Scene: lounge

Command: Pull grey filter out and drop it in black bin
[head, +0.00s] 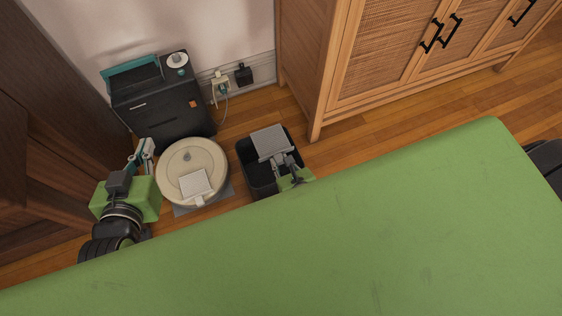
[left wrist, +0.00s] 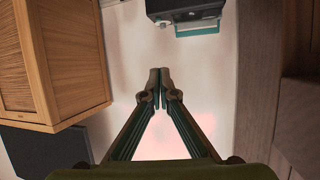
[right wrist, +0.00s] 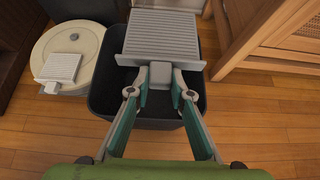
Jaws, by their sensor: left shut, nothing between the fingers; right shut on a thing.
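The grey filter (head: 269,139), a ribbed flat panel with a small tab, is held over the black bin (head: 252,178). My right gripper (head: 282,166) is shut on the tab. In the right wrist view the filter (right wrist: 161,34) spans the far part of the open bin (right wrist: 101,88), and the gripper (right wrist: 160,88) pinches its tab. Its exact height over the rim is hard to tell. My left gripper (head: 147,150) is shut and empty, left of the round cream robot vacuum (head: 187,153); its closed fingertips also show in the left wrist view (left wrist: 160,82).
A pale ribbed square piece (head: 194,185) lies on the vacuum, which sits on a grey base. A dark boxy appliance (head: 160,112) with a teal handle stands behind. A wooden cabinet (head: 310,75) is at right. The green surface (head: 380,220) fills the foreground.

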